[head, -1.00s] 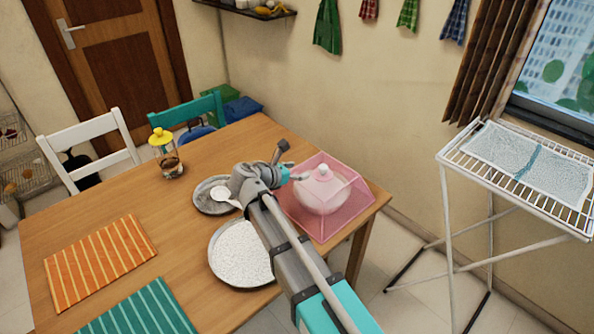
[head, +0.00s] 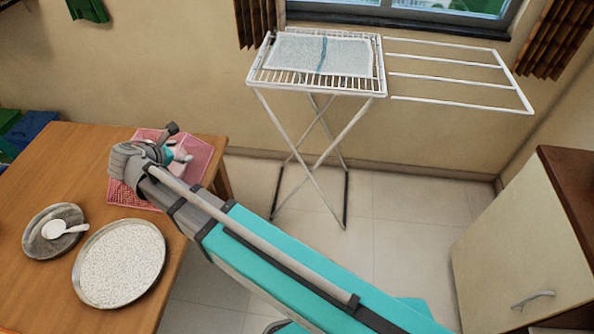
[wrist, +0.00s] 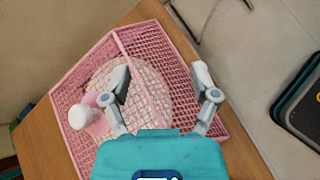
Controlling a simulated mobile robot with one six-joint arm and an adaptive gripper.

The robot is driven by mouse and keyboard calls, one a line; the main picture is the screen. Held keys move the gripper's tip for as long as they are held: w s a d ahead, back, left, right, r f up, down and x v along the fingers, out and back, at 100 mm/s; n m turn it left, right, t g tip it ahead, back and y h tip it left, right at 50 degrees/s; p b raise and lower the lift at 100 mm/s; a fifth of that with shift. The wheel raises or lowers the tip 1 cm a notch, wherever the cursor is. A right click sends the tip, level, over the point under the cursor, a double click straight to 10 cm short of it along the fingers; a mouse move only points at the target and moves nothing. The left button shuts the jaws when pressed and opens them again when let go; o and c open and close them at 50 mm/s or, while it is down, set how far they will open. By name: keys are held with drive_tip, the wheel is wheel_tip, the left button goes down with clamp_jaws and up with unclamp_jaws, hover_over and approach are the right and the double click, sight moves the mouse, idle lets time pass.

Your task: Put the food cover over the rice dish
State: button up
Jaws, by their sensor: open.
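The food cover (head: 121,195) is a pink mesh box with sloping sides. It stands at the table's far right corner, and a pale round shape shows through its mesh. A white knob (wrist: 80,117) shows at the cover in the wrist view. The rice dish (head: 120,262) is a round grey tray of white rice near the table's right edge, uncovered, nearer than the cover and apart from it. My gripper (wrist: 162,74) is open, its two fingers spread above the mesh (wrist: 180,70), with the knob left of both fingers. My arm hides part of the cover in the head view.
A smaller grey plate (head: 34,240) with a white spoon (head: 62,229) lies left of the rice dish. Right of the table is open floor (head: 410,200), with a white drying rack (head: 265,72) by the window and a cabinet (head: 530,240) at right.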

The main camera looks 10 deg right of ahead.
drive_tip(key=s+d+f+m+g+y, duration=0.2)
drive_tip(key=s+d+m, duration=0.1)
drive_tip(key=d+m, duration=0.5)
drive_tip(key=s+d+f+m+g+y, duration=0.2)
drive_tip(key=d+m, duration=0.6)
drive_tip(key=d, duration=0.6)
drive_tip(key=s+d+f+m+g+y, duration=0.2)
drive_tip(key=s+d+f+m+g, duration=0.1)
drive_tip(key=d+m, duration=0.5)
drive_tip(key=s+d+g, duration=0.1)
drive_tip(key=s+d, duration=0.1)
drive_tip(key=d, duration=0.1)
